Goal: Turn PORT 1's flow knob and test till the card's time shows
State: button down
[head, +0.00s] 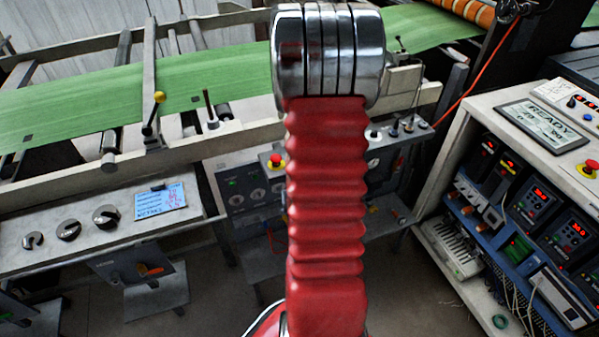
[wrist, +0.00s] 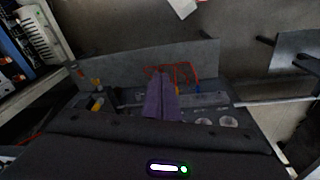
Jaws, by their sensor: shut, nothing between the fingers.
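In the head view a grey control box at the left (head: 100,255) carries three dark knobs: a left one (head: 33,240), a middle one (head: 68,230) and a right one (head: 105,217). I cannot read any PORT 1 label, so I cannot tell which knob is the flow knob. A pale blue card (head: 160,201) with dark and red writing lies beside the right knob; its writing is too small to read. My gripper (wrist: 160,76) shows in the wrist view with its purple fingers shut and empty, apart from these knobs. It is not seen in the head view.
A cabinet at the right has a display (head: 545,125) reading READY, a red button (head: 588,168) and shelves of instruments. Green web (head: 200,78) runs across the back above a rail. My red arm hides the middle.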

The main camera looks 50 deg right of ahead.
jog(key=s+d+f+m+t+h, duration=0.1)
jog(key=d+f+m+t, duration=0.25)
jog(key=f, duration=0.55)
jog(key=s+d+f+m+t+h, duration=0.1)
jog(key=d+f+m+t, duration=0.2)
jog(key=f, duration=0.6)
jog(key=w+d+r+m+t+h, duration=0.2)
jog(key=w+r+m+t, duration=0.1)
jog(key=r, duration=0.3)
jog(key=w+d+r+m+t+h, duration=0.2)
jog(key=r+m+t+h, duration=0.1)
jog(key=r+m+t, duration=0.2)
notch_tip(320, 180, up, 2)
jog(key=shift+w, duration=0.4)
jog(key=shift+w+d, duration=0.1)
jog(key=shift+d, duration=0.05)
